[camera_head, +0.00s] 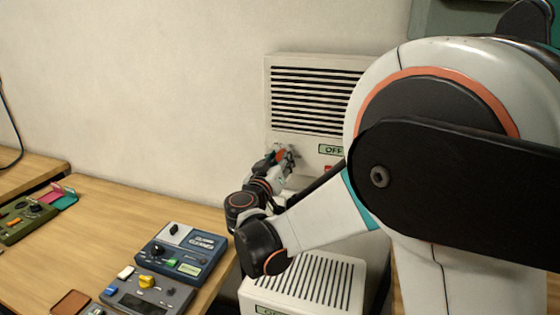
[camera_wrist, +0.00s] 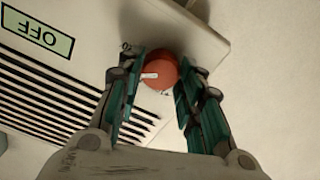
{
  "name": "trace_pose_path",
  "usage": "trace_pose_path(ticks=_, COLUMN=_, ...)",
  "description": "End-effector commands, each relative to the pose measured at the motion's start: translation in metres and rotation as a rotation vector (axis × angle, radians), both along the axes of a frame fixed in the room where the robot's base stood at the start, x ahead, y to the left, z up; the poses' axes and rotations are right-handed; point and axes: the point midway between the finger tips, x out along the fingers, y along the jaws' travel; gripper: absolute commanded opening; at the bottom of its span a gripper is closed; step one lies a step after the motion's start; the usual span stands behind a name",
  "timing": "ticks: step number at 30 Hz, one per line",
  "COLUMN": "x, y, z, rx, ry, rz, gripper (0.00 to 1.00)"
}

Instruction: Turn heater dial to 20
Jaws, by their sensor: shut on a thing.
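The heater (camera_head: 318,66) is a cream box with black vent slots against the wall in the head view. Its front also shows in the wrist view (camera_wrist: 60,75), upside down, with a green "OFF" display (camera_wrist: 37,30). The dial (camera_wrist: 158,70) is a round red-orange knob with a white pointer mark pointing left in the wrist view. My gripper (camera_wrist: 155,82) is shut on the dial, with a teal-padded finger on either side. In the head view my gripper (camera_head: 284,158) is at the heater's front, and the dial is not clearly visible there. Most scale markings are hidden or too small to read.
A second vented cream unit (camera_head: 312,283) stands lower, in front of the heater. A wooden table (camera_head: 95,215) at left holds a blue control box (camera_head: 180,250), a grey control box (camera_head: 146,295) and a green device (camera_head: 22,222). A red switch (camera_head: 328,168) sits below the heater's display.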

Motion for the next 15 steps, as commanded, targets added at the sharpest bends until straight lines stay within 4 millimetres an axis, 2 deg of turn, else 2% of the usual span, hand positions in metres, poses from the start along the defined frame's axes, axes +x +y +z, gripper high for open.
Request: trace_pose_path(ticks=15, x=-0.0013, y=-0.0013, z=-0.0019, rx=0.387, ry=-0.155, rz=-0.002, gripper=0.10)
